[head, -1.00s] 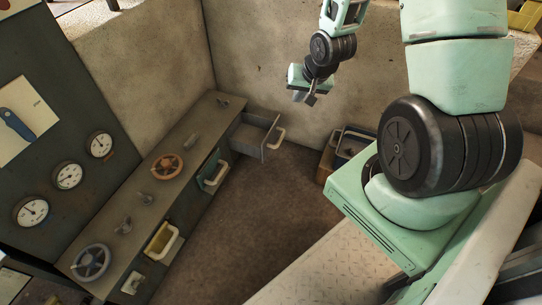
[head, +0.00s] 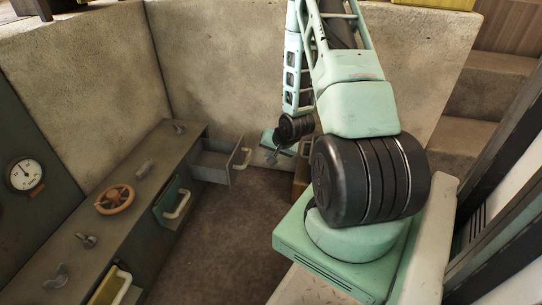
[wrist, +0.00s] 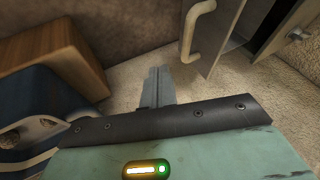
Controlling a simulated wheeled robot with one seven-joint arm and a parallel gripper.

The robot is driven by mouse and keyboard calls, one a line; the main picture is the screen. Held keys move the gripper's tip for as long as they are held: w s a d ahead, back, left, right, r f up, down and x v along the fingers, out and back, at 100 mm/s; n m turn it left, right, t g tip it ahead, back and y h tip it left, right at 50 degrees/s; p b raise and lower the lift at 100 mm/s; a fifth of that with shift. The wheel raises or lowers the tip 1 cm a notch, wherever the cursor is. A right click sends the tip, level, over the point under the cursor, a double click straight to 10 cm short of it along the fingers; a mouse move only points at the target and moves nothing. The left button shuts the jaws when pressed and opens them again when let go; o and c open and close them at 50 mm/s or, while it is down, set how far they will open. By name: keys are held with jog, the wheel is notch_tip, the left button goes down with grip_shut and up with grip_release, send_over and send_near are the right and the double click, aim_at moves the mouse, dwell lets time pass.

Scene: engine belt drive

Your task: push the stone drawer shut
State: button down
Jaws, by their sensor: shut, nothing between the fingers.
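The stone drawer, a grey box (head: 214,172) with a pale handle (head: 242,158), stands pulled out at the far end of the long cabinet. My gripper (head: 272,157) is shut and empty, just right of the handle in the head view, with a gap between them. In the wrist view the shut fingers (wrist: 157,87) point at the floor below and left of a pale handle (wrist: 198,32) on a grey drawer front (wrist: 213,42). No contact shows.
The cabinet top (head: 150,175) carries an orange handwheel (head: 115,199) and several knobs. A teal drawer (head: 172,205) and a yellow drawer (head: 112,288) also stick out. A wooden box (wrist: 55,45) and a blue thing (wrist: 35,98) sit left of my fingers. Floor between is clear.

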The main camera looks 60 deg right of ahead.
jog(key=w+f+b, duration=0.4)
jog(key=w+b, duration=0.1)
jog(key=w, duration=0.1)
jog(key=shift+a+f, duration=0.3)
jog(key=shift+a, duration=0.1)
jog(key=w+a+p, duration=0.1)
jog(key=w+a, duration=0.1)
jog(key=w, duration=0.3)
jog(key=w+a+p, duration=0.2)
jog(key=w, duration=0.3)
jog(key=w+a+p, duration=0.2)
jog(key=w, duration=0.2)
jog(key=shift+w, duration=0.4)
